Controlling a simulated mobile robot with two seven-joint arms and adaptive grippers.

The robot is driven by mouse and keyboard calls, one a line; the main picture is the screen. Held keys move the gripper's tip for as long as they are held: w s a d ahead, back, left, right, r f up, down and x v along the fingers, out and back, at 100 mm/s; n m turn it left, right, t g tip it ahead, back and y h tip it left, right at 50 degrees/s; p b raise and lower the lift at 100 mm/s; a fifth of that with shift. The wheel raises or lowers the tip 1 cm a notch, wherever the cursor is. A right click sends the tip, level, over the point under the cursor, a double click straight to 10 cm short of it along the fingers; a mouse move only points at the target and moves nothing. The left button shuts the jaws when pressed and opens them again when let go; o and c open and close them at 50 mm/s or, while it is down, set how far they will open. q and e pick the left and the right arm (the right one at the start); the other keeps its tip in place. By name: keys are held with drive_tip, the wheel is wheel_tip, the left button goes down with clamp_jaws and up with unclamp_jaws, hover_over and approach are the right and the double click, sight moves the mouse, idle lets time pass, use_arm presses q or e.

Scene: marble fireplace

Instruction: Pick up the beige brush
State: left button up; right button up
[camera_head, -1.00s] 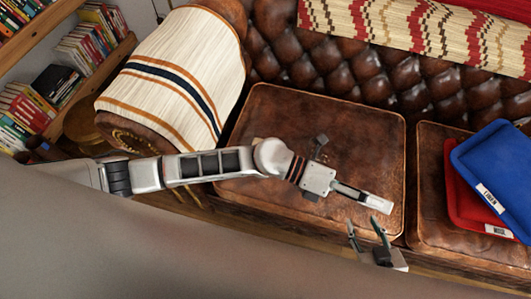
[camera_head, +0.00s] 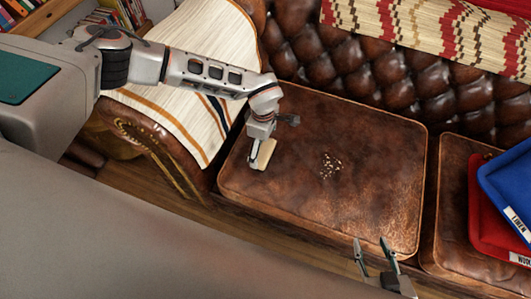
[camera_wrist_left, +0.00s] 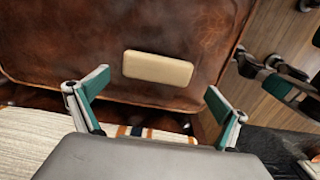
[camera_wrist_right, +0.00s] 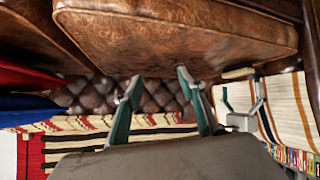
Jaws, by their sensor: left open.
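The beige brush (camera_head: 264,154) is a flat, rounded block lying on the left part of the brown leather seat cushion. It shows whole in the left wrist view (camera_wrist_left: 157,67), and its edge shows in the right wrist view (camera_wrist_right: 238,73). My left gripper (camera_head: 260,150) is over the brush in the head view, partly covering it. In the left wrist view its open fingers (camera_wrist_left: 155,92) are wide apart, with the brush ahead between them and nothing held. My right gripper (camera_head: 370,242) is open and empty in front of the cushion's front edge, away from the brush.
Crumbs (camera_head: 330,165) lie in a small patch on the cushion (camera_head: 375,130). A striped cloth (camera_head: 185,110) covers the left armrest. The tufted backrest (camera_head: 370,70) rises behind.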

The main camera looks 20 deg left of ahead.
sight(264, 152)
use_arm(q)
drive_tip(key=shift+f, duration=0.85)
wheel_tip(264, 152, down, 4)
drive_tip(key=shift+d+r+b, duration=0.1)
drive_tip(key=shift+r+b, duration=0.05)
drive_tip(key=shift+b, duration=0.8)
drive_tip(key=shift+w+f, duration=0.2)
drive_tip(key=shift+f, duration=0.15)
drive_tip(key=shift+r, duration=0.15)
drive_tip(key=c, duration=1.1)
use_arm(e)
drive_tip(key=shift+w+a, duration=0.2)
drive_tip(key=shift+a, duration=0.1)
